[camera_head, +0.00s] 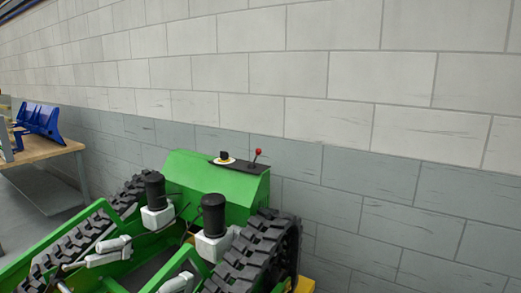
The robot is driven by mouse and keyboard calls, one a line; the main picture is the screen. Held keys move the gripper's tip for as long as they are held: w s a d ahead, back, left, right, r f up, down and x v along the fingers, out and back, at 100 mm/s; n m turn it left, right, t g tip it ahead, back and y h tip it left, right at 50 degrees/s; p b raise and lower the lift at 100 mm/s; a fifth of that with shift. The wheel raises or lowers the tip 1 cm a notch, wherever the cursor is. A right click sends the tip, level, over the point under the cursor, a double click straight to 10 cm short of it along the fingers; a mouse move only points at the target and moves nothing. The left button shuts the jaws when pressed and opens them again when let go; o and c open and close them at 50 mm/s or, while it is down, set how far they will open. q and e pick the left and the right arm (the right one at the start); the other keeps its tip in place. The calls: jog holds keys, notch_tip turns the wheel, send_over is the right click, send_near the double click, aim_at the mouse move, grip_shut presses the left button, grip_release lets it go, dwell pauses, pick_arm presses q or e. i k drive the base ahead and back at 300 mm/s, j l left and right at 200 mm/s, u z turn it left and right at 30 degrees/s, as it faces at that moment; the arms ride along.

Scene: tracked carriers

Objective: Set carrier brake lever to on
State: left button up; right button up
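A green tracked carrier (188,171) stands in the lower middle of the head view, in front of a block wall. On top of its rear housing is a small black panel (238,166). A lever with a red knob (258,152) rises from the panel's right part, nearly upright with a slight tilt to the right. A black knob on a yellow and white disc (224,159) sits to the left of the lever. Which brake setting the lever is in cannot be read. Neither of my grippers shows in the view.
The carrier's black rubber tracks (254,250) flank its body. Two black cylinders on white blocks (213,215) stand in front of the housing. A workbench (50,149) with a blue metal part (40,119) stands at the left. The block wall (400,170) closes the back and right.

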aim_at(258, 151)
jog(key=i+l, duration=0.15)
jog(key=l, duration=0.2)
jog(key=i+l+u, duration=0.1)
jog(key=l, duration=0.25)
jog(key=i+l, duration=0.25)
jog(key=l, duration=0.15)
jog(key=i+l+u, duration=0.1)
jog(key=l, duration=0.25)
jog(key=i+l, duration=0.2)
jog(key=l, duration=0.2)
